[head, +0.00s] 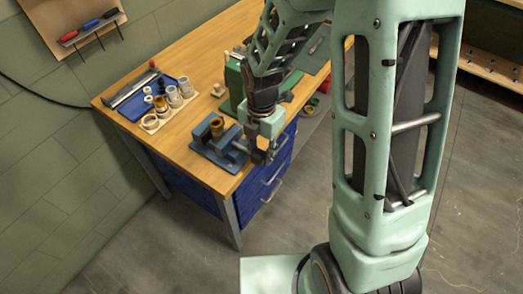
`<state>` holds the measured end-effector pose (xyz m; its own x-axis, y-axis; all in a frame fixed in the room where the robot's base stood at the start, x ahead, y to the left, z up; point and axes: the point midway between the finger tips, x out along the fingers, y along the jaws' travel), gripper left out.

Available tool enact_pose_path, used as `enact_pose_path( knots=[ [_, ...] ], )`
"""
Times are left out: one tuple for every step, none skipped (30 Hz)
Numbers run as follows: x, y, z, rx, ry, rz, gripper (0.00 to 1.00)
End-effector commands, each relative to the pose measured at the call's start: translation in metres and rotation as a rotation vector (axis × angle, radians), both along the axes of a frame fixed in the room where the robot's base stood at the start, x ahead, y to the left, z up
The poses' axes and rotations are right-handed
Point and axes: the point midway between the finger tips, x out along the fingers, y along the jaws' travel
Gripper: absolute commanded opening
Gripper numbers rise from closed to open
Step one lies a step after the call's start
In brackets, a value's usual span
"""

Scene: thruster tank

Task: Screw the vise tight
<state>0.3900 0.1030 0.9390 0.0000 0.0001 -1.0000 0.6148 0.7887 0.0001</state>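The blue vise (209,152) sits on the wooden workbench near its front right corner. A brass-coloured round part (216,127) stands at the vise, between or just above its jaws; I cannot tell how tightly it is held. My gripper (261,157) is at the right side of the vise, by its screw end, pointing down past the bench edge. The gripper covers the vise handle, and its fingers are too small and dark to tell open from shut. Whether they touch the handle is not clear.
A blue tray (130,108) and a holder with several cups (150,123) stand on the bench's left. A green machine (234,85) stands behind my arm. Blue drawers (262,190) are under the bench. Screwdrivers (90,26) hang on a wall board. The floor in front is clear.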

Motion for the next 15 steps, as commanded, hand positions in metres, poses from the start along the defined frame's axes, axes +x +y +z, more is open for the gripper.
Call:
enact_pose_path(
  knots=[
    [0.0000,-0.0002,0.0002,0.000,0.000,0.000,0.22],
    [0.0000,-0.0004,0.0001,-0.001,0.001,0.000,0.19],
    [-0.0001,-0.0005,0.0001,-0.001,0.001,-0.001,0.14],
    [-0.0003,-0.0008,0.0001,-0.002,0.001,-0.001,0.11],
    [-0.0005,-0.0009,0.0001,-0.001,0.002,-0.001,0.08],
    [-0.0007,-0.0011,0.0000,-0.002,0.003,-0.001,0.03],
    [-0.0008,-0.0012,0.0000,-0.002,0.003,-0.001,0.00],
    [-0.0010,-0.0014,-0.0001,-0.003,0.003,-0.001,0.00],
    [-0.0012,-0.0017,-0.0001,-0.002,0.004,-0.001,0.00],
    [-0.0013,-0.0019,-0.0001,-0.002,0.005,-0.001,0.00],
    [-0.0014,-0.0022,0.0000,-0.001,0.007,-0.002,0.00],
    [-0.0015,-0.0025,0.0001,0.000,0.010,-0.003,0.00],
    [-0.0014,-0.0030,0.0001,0.002,0.012,-0.004,0.00],
    [-0.0014,-0.0033,0.0003,0.004,0.016,-0.005,0.00],
    [-0.0013,-0.0034,0.0004,0.008,0.022,-0.005,0.00]
  ],
)
